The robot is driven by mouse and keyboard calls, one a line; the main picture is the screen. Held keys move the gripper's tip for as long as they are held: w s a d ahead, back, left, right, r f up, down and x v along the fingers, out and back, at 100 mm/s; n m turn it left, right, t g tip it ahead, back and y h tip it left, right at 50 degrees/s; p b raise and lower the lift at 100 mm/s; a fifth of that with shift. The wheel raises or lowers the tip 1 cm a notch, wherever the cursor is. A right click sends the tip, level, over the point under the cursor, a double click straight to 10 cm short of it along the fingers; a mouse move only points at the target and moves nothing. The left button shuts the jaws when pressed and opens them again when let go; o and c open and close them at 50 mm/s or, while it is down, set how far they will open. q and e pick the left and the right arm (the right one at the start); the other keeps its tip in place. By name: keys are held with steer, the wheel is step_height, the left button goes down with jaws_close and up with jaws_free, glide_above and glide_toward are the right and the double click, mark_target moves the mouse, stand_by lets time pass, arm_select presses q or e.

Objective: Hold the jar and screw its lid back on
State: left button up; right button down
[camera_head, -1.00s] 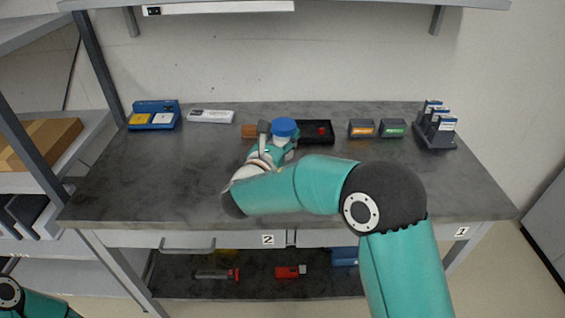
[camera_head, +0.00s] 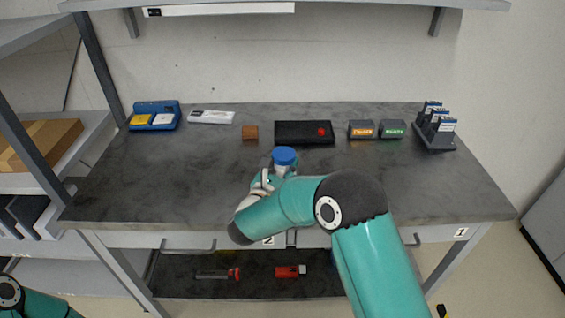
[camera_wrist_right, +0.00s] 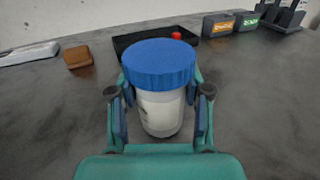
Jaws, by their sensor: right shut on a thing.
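The jar is a whitish cylinder with a broad blue lid on top. In the head view the lid (camera_head: 285,155) and a bit of the jar's body (camera_head: 281,169) show above my right gripper (camera_head: 272,178). In the right wrist view the jar (camera_wrist_right: 160,112) stands upright between the two fingers of the right gripper (camera_wrist_right: 160,105), which is shut on its body below the blue lid (camera_wrist_right: 159,62). I cannot tell how tightly the lid sits. Of my left arm only a link shows at the bottom left corner; its gripper is out of view.
Behind the jar are a black tray (camera_head: 290,138) with a red button-like piece (camera_head: 321,132), a brown block (camera_head: 250,132), two labelled grey boxes (camera_head: 362,129), a blue holder (camera_head: 155,107), a white packet (camera_head: 211,117) and a dark rack (camera_head: 435,143).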

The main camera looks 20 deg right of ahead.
steer(key=shift+f, duration=0.15)
steer(key=c, duration=0.6)
jaws_free()
steer(key=shift+o, duration=0.4)
steer(key=shift+s+a, duration=0.25)
steer(key=shift+s, duration=0.05)
steer(key=b+v, duration=0.2)
steer(key=v, duration=0.9)
steer(key=shift+s, duration=0.2)
